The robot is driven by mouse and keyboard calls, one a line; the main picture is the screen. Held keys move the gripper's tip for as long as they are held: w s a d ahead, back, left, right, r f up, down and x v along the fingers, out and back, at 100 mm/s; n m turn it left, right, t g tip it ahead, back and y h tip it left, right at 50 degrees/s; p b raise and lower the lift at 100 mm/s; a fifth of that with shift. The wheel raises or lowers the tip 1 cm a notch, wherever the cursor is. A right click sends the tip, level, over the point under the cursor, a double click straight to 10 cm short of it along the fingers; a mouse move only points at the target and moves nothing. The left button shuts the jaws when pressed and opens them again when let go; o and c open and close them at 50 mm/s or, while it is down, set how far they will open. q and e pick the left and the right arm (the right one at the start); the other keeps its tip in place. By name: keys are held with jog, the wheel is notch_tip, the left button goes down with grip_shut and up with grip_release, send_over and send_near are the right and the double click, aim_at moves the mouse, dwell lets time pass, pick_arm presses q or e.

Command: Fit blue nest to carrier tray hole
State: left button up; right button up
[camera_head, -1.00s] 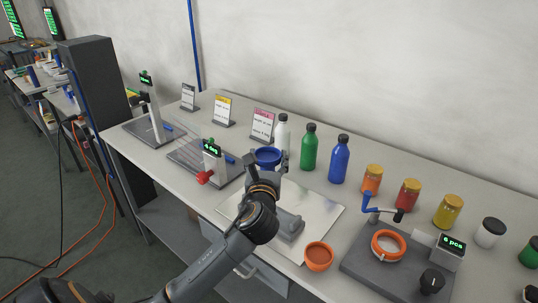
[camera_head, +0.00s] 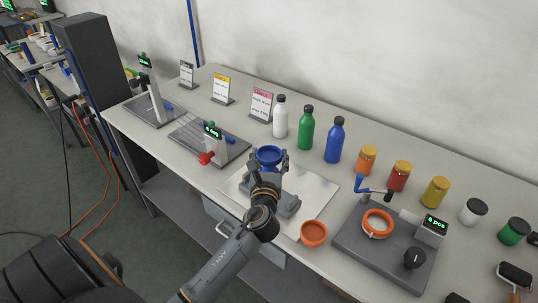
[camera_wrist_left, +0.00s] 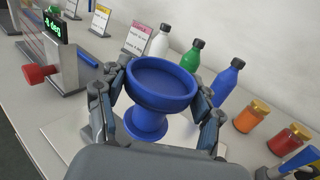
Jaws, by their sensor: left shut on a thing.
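My left gripper (camera_head: 268,164) is shut on the blue nest (camera_head: 269,155), a round blue cup with a wide rim and narrower stem. The left wrist view shows the nest (camera_wrist_left: 162,84) upright and empty, with a finger on each side. The gripper holds it above the far part of a pale silver plate (camera_head: 318,186). A grey block (camera_head: 287,206) stands on the plate, partly hidden by my gripper. I cannot tell the carrier tray or its hole for certain. My right gripper is not in view.
An orange cup (camera_head: 313,234) stands at the front edge. A grey fixture (camera_head: 350,240) with an orange ring (camera_head: 377,223) lies to the right. A device with a red knob (camera_head: 206,158) stands left. White, green and blue bottles (camera_head: 334,140) and several jars line the back.

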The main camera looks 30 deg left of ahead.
pick_arm(q)
jog(key=shift+r, duration=0.15)
notch_tip(320, 180, down, 6)
jog(key=b, duration=0.4)
dwell(0.9)
jog(key=shift+p, duration=0.45)
dwell(0.9)
jog(key=shift+f+b, duration=1.1)
jog(key=shift+f, duration=0.25)
jog(key=o, duration=1.2)
jog(key=shift+o, duration=0.2)
jog(key=shift+s, duration=0.1)
